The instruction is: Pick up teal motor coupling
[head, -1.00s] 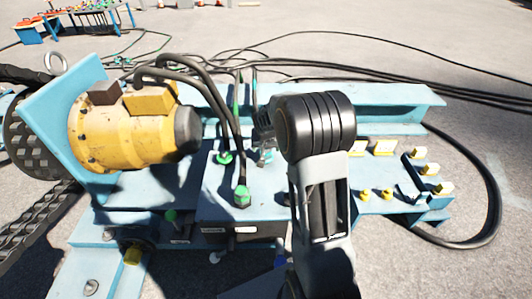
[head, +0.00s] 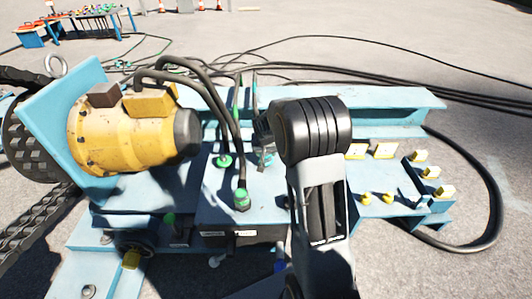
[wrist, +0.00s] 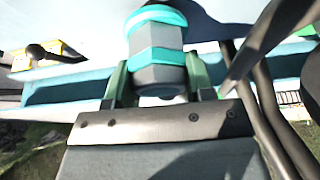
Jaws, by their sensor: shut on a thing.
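In the wrist view the teal motor coupling (wrist: 157,60) is a grey body with teal bands, held between the two fingers of my gripper (wrist: 158,92). My gripper is shut on it. In the head view my arm and wrist hide most of my gripper (head: 262,140), and I cannot make out the coupling there. The gripper is above the blue bench top (head: 265,185), beside the cables.
A yellow motor (head: 125,135) is at the left, with black cables (head: 225,95) arching down to green connectors (head: 241,199). Yellow-capped parts (head: 430,172) stand at the right of the bench. Black cables also run close beside the gripper in the wrist view (wrist: 270,100).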

